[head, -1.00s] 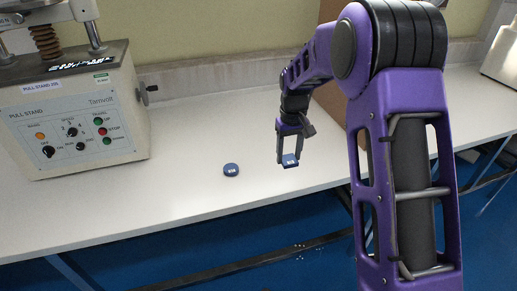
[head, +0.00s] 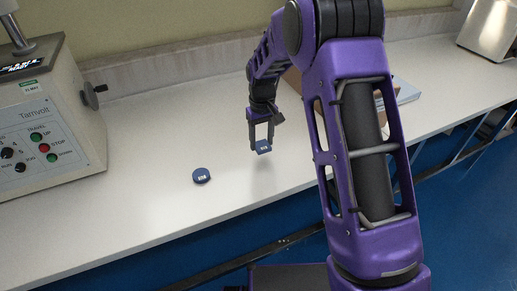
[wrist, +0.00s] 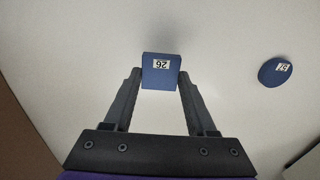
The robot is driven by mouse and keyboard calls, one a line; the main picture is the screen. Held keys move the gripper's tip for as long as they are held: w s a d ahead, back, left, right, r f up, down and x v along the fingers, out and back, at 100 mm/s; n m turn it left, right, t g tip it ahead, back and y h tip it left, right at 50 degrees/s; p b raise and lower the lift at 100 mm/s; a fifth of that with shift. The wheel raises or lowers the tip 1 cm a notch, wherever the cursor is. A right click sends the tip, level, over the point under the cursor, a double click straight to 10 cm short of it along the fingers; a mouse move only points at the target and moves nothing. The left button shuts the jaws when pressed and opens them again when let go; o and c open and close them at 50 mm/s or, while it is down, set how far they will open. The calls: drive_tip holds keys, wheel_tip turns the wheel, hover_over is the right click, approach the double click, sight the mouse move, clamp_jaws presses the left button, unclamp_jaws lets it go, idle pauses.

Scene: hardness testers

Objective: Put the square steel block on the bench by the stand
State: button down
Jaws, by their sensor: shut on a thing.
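The square block (head: 264,148) is blue on the faces I see, with a white label; in the wrist view the block (wrist: 161,70) shows the label "26". My gripper (head: 262,146) is shut on it, one finger on each side, and holds it above the white bench near the front edge. My gripper also shows in the wrist view (wrist: 160,85). The stand, a cream Tamvolt machine (head: 50,125) with knobs and coloured buttons, is at the left of the head view, partly cut off.
A round blue disc (head: 201,176) with a white label lies on the bench (head: 150,140) between the stand and my gripper; it also shows in the wrist view (wrist: 274,71). A brown board and papers (head: 405,92) lie behind my arm. Bench between stand and disc is clear.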

sight(261, 144)
drive_tip(key=shift+f, duration=1.85)
drive_tip(key=shift+f+b, duration=0.2)
drive_tip(key=shift+b, duration=0.15)
drive_tip(key=shift+c, duration=1)
unclamp_jaws()
wheel_tip(261, 144, up, 12)
drive_tip(key=p, duration=0.1)
drive_tip(key=shift+r+p, duration=0.2)
drive_tip(key=shift+p, duration=0.15)
